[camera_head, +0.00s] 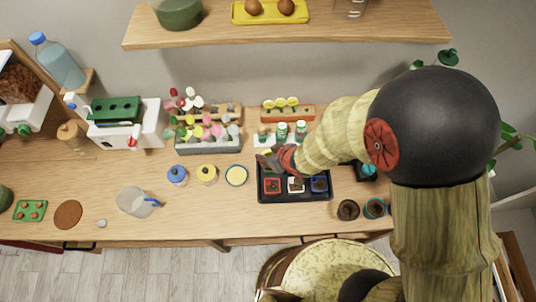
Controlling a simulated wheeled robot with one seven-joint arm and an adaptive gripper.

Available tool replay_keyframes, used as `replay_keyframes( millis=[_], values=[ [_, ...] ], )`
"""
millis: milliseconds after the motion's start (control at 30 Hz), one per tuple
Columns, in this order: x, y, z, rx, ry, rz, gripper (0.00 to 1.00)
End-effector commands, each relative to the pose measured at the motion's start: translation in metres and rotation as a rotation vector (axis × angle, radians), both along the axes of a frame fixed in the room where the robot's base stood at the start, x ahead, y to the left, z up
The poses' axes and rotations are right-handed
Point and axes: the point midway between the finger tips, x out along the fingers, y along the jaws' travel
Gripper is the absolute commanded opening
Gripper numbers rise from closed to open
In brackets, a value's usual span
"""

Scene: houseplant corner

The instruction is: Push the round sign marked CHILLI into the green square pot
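My gripper (269,160) hangs over the back left of the black tray (260,197), at the end of my arm, which comes in from the right. It is small and partly blurred, so I cannot tell whether it is open or holds anything. The tray's front row has a red square pot (272,186), a white one (296,185) and a blue one (319,184). I cannot make out a green square pot; my gripper and arm cover the tray's back part. Round signs in several colours stand in a grey rack (208,148). No lettering is readable, so I cannot pick out CHILLI.
An orange rack (287,114) with yellow round tops stands behind the tray, near green-capped bottles (300,130). Dark round pots (348,210) stand at right. A shelf (290,32) overhangs the back.

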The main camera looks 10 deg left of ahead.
Motion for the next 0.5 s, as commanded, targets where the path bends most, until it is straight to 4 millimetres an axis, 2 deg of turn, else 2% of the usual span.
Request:
replay_keyframes(
  millis=[400, 433, 500],
  values=[
    [0.0002, 0.0001, -0.0005, 0.0, 0.0, 0.0, 0.22],
    [0.0002, 0.0001, -0.0005, 0.0, 0.0, 0.0, 0.31],
    [0.0002, 0.0001, -0.0005, 0.0, 0.0, 0.0, 0.35]
  ],
)
